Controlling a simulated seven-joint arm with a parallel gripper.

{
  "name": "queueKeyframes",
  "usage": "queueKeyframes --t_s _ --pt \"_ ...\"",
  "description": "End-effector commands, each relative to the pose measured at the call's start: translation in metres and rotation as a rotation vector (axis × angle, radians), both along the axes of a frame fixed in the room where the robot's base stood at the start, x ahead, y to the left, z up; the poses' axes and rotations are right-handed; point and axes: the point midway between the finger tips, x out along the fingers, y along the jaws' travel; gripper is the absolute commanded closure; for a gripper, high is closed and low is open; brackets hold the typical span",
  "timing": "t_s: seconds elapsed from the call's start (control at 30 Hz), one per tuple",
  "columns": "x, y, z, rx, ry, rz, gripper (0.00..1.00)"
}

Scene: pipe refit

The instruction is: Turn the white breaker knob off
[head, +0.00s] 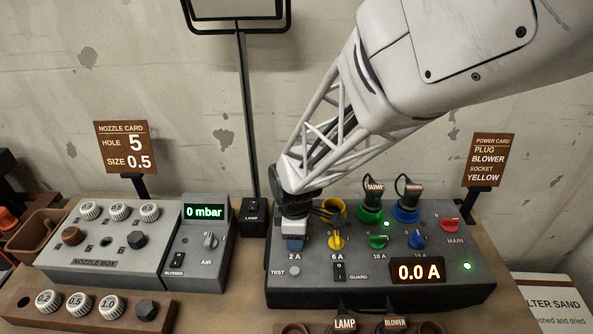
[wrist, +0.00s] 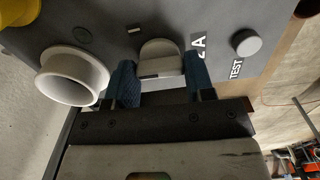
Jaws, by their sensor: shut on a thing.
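The white breaker knob (wrist: 160,58) shows in the wrist view beside the "2 A" label. My gripper (wrist: 161,82) is shut on it, with one blue fingertip against each side. In the head view my gripper (head: 295,243) is down at the left end of the dark breaker panel (head: 378,284), just above the "2 A" label, and the knob is hidden behind it. I cannot tell which way the knob points. A white socket ring (wrist: 72,76) stands beside the gripper in the wrist view, empty.
Yellow (head: 337,240), green (head: 377,241) and blue (head: 417,239) knobs stand in a row to the right, with a red main knob (head: 450,225) beyond. Plugs stand in the green and blue sockets behind. A test button (wrist: 247,43) is close by. The display (head: 418,271) reads 0.0 A.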

Motion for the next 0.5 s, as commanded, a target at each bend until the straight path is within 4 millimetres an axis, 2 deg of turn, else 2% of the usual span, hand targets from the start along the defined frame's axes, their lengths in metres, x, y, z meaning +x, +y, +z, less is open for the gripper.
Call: queueKeyframes --t_s 0.5 --pt "0.0002 0.0001 0.0005 0.0 -0.001 0.06 0.75"
